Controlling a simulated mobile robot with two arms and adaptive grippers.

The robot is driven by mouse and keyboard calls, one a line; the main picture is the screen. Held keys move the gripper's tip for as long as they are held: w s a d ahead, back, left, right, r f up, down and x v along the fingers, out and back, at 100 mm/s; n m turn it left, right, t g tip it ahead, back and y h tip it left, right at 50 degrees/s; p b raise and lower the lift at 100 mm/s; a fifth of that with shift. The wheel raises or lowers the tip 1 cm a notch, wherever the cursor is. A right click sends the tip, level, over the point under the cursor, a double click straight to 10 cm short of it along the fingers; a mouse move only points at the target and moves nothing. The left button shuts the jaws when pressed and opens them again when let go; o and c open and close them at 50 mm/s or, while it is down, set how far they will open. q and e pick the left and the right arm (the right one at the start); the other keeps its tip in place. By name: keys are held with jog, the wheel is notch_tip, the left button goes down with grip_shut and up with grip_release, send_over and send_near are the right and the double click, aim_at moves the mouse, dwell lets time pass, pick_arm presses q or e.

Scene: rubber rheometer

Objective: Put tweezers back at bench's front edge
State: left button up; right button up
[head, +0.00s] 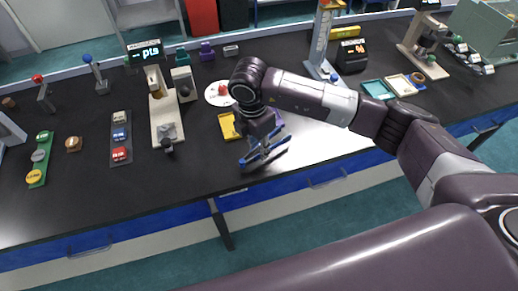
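A thin, pale, small object, which looks like the tweezers (233,190), lies along the front edge of the black bench (290,168). It is too small to make out clearly. My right gripper (266,151) is over the front part of the bench, a little behind and to the right of that object. Its blue-tipped fingers are spread apart, and I see nothing between them. My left gripper is not in view.
A yellow block (228,126) and a white round dish (218,93) are close behind my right gripper. A press-like device (165,110) stands to the left. Teal (377,89) and tan trays (404,85) lie to the right. The front strip of the bench is mostly clear.

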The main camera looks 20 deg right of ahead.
jog(key=shift+f, duration=1.05)
jog(key=shift+f, duration=0.15)
jog(key=o, duration=0.5)
